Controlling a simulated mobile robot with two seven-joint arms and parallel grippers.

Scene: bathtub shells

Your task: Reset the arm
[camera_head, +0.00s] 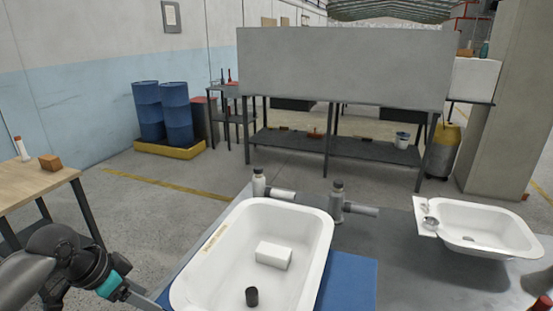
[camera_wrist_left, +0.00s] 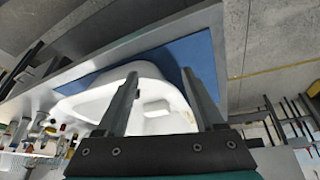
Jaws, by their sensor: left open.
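My left arm comes in from the left in the camera_head view. Its gripper (camera_head: 146,301), behind a teal band, is just left of the white bathtub shell (camera_head: 322,232) at the bottom edge. In the left wrist view the two fingers of the left gripper (camera_wrist_left: 160,82) are apart with nothing held between them. The white tub (camera_wrist_left: 93,103) shows beyond and between the fingers. My right gripper cannot be made out in either view.
A white basin (camera_head: 487,228) is at the right on the grey table (camera_head: 400,275). A wooden table (camera_head: 35,188) stands at the left.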

